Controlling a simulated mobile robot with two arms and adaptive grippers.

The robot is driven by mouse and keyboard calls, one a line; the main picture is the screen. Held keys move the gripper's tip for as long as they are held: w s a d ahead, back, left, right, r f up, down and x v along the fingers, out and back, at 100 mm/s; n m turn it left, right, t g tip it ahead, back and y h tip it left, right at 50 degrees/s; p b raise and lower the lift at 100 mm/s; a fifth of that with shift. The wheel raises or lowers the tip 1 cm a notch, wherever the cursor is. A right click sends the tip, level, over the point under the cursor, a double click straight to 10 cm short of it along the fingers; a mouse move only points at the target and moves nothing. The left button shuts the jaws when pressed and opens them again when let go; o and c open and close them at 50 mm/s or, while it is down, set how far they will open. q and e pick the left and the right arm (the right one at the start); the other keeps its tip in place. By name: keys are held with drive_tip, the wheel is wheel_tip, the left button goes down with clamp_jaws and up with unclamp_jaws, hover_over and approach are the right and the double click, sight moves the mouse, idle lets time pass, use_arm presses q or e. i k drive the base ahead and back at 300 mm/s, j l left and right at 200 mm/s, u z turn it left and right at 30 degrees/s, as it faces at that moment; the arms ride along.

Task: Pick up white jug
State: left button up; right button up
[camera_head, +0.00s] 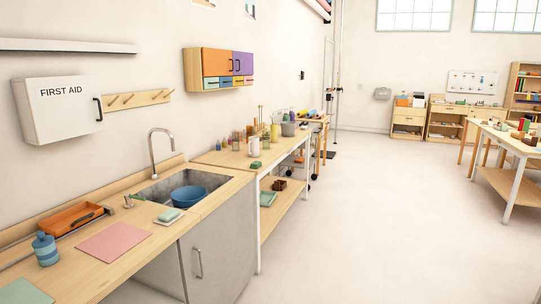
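A small white vessel (254,149), which looks like the white jug, stands upright on the wooden table (228,159) beyond the sink. It is far off and small, so I cannot make out a handle or spout. Several bottles and jars stand behind it and beside it, and a green block (255,165) lies in front of it. Neither of my grippers shows in the head view.
A counter with a sink (160,185) holding a blue bowl (188,196) runs along the left wall. A pink mat (114,242), an orange tray (72,219) and a blue jar (46,250) are on it. The floor (370,220) is clear in the middle and right. Another table (510,142) stands at right.

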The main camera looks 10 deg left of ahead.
sight(254, 141)
drive_tip(key=i+u, duration=0.15)
drive_tip(key=i, duration=0.75)
